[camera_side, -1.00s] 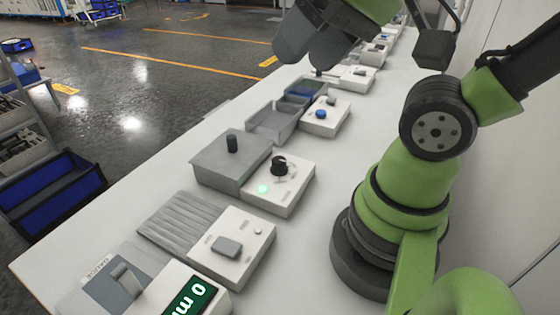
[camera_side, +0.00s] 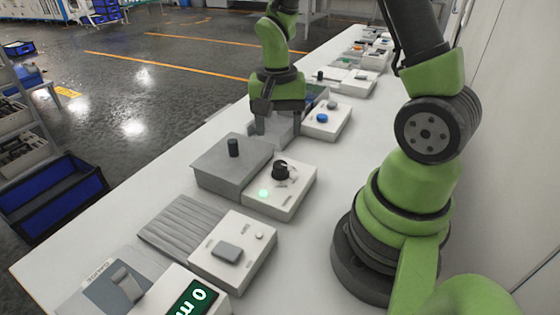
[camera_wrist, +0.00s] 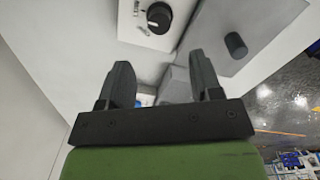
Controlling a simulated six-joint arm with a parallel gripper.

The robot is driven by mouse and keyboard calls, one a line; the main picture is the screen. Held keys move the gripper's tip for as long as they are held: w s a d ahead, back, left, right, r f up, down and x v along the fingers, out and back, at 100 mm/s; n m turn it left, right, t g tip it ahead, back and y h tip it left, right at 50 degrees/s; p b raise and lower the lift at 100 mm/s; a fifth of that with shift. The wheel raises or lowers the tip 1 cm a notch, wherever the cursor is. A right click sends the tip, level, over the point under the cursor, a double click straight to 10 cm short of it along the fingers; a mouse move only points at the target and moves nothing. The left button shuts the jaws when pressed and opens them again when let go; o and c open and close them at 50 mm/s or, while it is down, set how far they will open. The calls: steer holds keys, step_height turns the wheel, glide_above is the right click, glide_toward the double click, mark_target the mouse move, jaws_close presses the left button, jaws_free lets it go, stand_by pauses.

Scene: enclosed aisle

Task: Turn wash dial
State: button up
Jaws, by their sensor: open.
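The wash dial seems to be the black round knob (camera_side: 281,170) on a white control box (camera_side: 290,200) with a lit green lamp, on the bench in the side view. A grey box (camera_side: 215,170) with a black cylindrical peg (camera_side: 233,148) adjoins it. The knob also shows at the top of the wrist view (camera_wrist: 158,14), with a white pointer mark. My gripper (camera_side: 278,130) is open and empty, pointing down over the grey tray behind the grey box. It is apart from the knob. Printed labels beside the knob are too small to read.
A white box with a blue button (camera_side: 322,117) stands close behind my gripper. Nearer are a ribbed grey plate (camera_side: 180,225), a white box with a grey rocker (camera_side: 228,252) and a green display (camera_side: 190,302). A wall runs along the right.

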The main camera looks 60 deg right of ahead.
mark_target(279, 164)
step_height(279, 164, down, 9)
steer(key=shift+s+f, duration=0.15)
stand_by(0.4)
steer(key=c, duration=0.9)
steer(key=shift+n, duration=0.4)
steer(key=n, duration=1.1)
